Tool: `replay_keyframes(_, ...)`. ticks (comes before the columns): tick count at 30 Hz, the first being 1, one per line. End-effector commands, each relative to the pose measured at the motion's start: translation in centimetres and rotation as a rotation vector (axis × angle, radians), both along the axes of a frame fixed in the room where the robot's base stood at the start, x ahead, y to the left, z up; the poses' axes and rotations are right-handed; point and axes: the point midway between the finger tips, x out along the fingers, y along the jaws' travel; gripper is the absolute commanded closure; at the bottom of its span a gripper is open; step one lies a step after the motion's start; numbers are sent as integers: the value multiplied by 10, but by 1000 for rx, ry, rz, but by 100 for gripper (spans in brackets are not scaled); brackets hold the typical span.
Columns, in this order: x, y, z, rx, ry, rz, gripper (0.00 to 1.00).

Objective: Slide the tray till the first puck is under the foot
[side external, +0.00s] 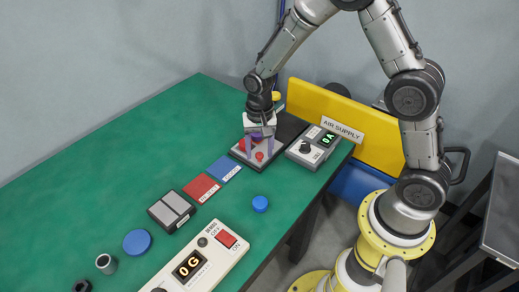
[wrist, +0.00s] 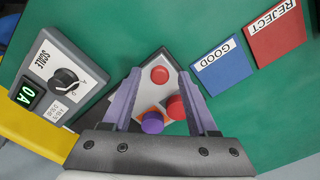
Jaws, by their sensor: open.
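The tray (side external: 248,158), a grey plate with a dark edge, lies at the table's right side; it also shows in the wrist view (wrist: 147,92). Red pucks sit on it, one (wrist: 159,74) toward the far end and another (wrist: 176,108) nearer my gripper. A purple round piece (wrist: 152,122) with orange beside it is close to the second puck; I cannot tell whether it is the foot. My gripper (side external: 260,147) is open over the tray, its two lavender fingers (wrist: 160,76) spread around the pucks. I cannot tell whether they touch the tray. The gripper body hides the tray's near part.
A control box with a dial (side external: 313,147) stands close right of the tray. Blue (side external: 224,168) and red (side external: 201,188) label plates lie to its front left. A blue disc (side external: 260,203) and a switch panel (side external: 215,255) are nearer. A yellow barrier (side external: 375,140) stands behind.

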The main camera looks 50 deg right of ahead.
Motion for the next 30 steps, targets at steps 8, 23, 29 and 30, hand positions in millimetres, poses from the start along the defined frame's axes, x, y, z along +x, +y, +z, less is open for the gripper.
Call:
replay_keyframes(8, 0, 0, -1, 0, 1, 0, 46)
replay_keyframes(23, 0, 0, 0, 0, 0, 0, 100)
replay_keyframes(29, 0, 0, 0, 0, 0, 0, 100)
replay_keyframes(30, 0, 0, 0, 0, 0, 0, 100)
